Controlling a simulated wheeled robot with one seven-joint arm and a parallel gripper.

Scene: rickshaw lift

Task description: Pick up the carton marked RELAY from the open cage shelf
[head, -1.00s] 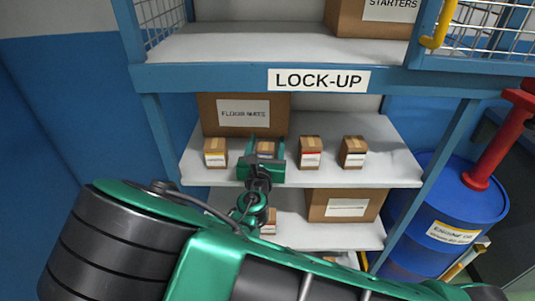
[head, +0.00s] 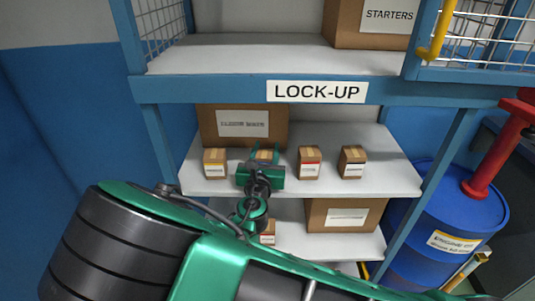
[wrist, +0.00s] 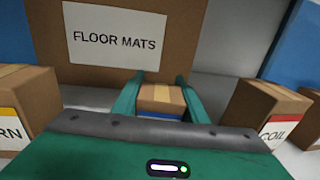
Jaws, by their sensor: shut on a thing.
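My gripper (head: 264,158) is at the open shelf (head: 395,183) below the LOCK-UP sign. Its jaws are shut on a small brown carton (head: 266,155) with a paler tape strip. In the wrist view the carton (wrist: 160,98) sits between the two green fingers (wrist: 160,95), with a blue band on its front. The carton's lettering is hidden behind my gripper, so I cannot read whether it says RELAY. I cannot tell whether it touches the shelf.
A carton with a yellow band (head: 214,163) stands left of my gripper. A red-banded carton (wrist: 268,115) marked COIL and another carton (head: 352,161) stand to the right. A large FLOOR MATS box (wrist: 125,50) is close behind. The upper shelf edge (head: 200,89) is overhead.

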